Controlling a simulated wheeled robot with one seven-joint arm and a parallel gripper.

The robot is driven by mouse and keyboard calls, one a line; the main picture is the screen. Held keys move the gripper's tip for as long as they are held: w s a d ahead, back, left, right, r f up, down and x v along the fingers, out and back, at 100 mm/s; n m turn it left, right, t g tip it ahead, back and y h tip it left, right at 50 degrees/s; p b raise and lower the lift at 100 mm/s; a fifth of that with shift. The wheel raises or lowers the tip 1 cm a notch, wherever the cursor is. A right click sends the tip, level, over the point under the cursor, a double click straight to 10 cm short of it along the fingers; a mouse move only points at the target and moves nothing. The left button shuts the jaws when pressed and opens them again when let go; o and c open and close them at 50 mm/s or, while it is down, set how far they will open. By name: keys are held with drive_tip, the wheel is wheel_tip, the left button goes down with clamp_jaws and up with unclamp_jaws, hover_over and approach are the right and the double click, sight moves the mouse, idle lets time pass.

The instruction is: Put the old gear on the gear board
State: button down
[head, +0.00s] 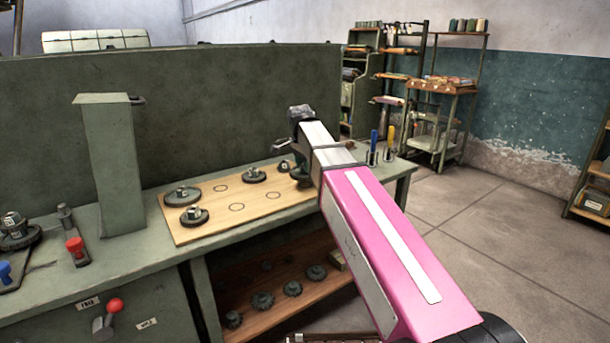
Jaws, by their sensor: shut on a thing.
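The gear board (205,236) is a light wooden panel lying on the green bench, with several drawn circles bare. Dark gears with pale hubs sit on it: a larger one at the left (182,196), one at the front left (194,216), one at the back (253,174) and one at the back right (284,166). My gripper (299,172) is low over the board's right end, mostly hidden by my pink and silver arm. It is shut on a dark round thing, seemingly the old gear, only partly visible. I cannot tell whether it touches the board.
A green post (112,165) stands left of the board, and a tall green panel (230,110) runs behind. Tools with blue and yellow handles (382,148) stand right of it. Several gears lie on the lower shelf (275,308). Red and blue knobs sit on the bench's left.

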sight(302, 166)
drive_tip(key=shift+f, duration=1.8)
drive_tip(key=shift+f, duration=0.15)
drive_tip(key=c, duration=0.6)
unclamp_jaws()
drive_tip(key=r, duration=0.8)
drive_tip(key=a+r, duration=0.1)
drive_tip(key=r, duration=0.3)
drive_tip(key=shift+s+a+r, duration=0.1)
drive_tip(key=shift+s, duration=0.3)
